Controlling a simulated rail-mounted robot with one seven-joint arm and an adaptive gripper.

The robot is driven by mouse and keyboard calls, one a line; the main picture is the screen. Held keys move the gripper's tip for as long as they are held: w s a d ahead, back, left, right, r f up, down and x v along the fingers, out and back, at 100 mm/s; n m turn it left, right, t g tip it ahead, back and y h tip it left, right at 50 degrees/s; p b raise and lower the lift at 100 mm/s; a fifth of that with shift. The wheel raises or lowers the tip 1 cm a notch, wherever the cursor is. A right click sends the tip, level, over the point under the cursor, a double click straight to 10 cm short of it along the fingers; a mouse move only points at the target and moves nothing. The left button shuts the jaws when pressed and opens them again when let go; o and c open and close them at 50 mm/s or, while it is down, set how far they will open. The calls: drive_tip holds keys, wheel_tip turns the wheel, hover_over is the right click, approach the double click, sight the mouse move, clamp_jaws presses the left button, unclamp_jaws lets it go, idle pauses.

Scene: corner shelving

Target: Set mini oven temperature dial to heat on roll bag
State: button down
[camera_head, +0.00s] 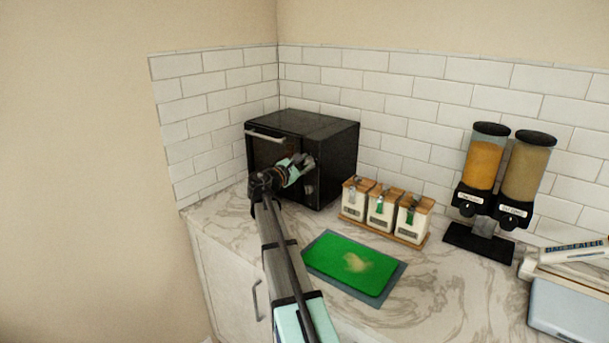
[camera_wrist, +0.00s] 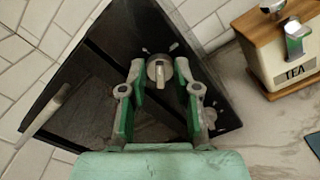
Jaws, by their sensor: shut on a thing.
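The black mini oven (camera_head: 318,128) stands in the counter corner, its door handle (camera_head: 266,135) along the top of the door. In the wrist view, the oven's front fills the middle, with the handle (camera_wrist: 46,110) at left. A round silver dial (camera_wrist: 160,72) with a raised grip bar sits between my gripper's fingertips (camera_wrist: 160,68); the gripper is shut on it. A second dial (camera_wrist: 208,115) shows beside the right finger, partly hidden. I cannot make out a roll bag.
Three white canisters (camera_head: 382,210) stand on a wooden tray right of the oven; one marked TEA (camera_wrist: 290,62) is close in the wrist view. A green cutting board (camera_head: 325,258) lies in front. Two dispensers (camera_head: 500,170) stand further right. Tiled walls close off the corner.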

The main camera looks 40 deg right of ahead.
drive_tip(key=m+b, duration=0.2)
drive_tip(key=b, duration=0.1)
drive_tip(key=m+b, duration=0.2)
drive_tip(key=b, duration=0.1)
drive_tip(key=shift+f+m, duration=0.3)
drive_tip(key=shift+f, duration=0.05)
drive_tip(key=m+b, duration=0.3)
drive_tip(key=b, duration=0.1)
drive_tip(key=shift+d+m, duration=0.1)
drive_tip(key=shift+m, duration=0.3)
drive_tip(key=m+b, duration=0.4)
drive_tip(key=b, duration=0.2)
drive_tip(key=m+b, duration=1.4)
drive_tip(key=shift+w+f, duration=0.1)
drive_tip(key=shift+w, duration=0.05)
drive_tip(key=m+b, duration=0.4)
drive_tip(key=shift+r+m+b, duration=0.15)
drive_tip(key=shift+m+b, duration=0.6)
drive_tip(key=shift+m, duration=0.25)
drive_tip(key=shift+r+m+b, duration=0.1)
drive_tip(key=shift+m+b, duration=0.6)
drive_tip(key=shift+m, duration=0.3)
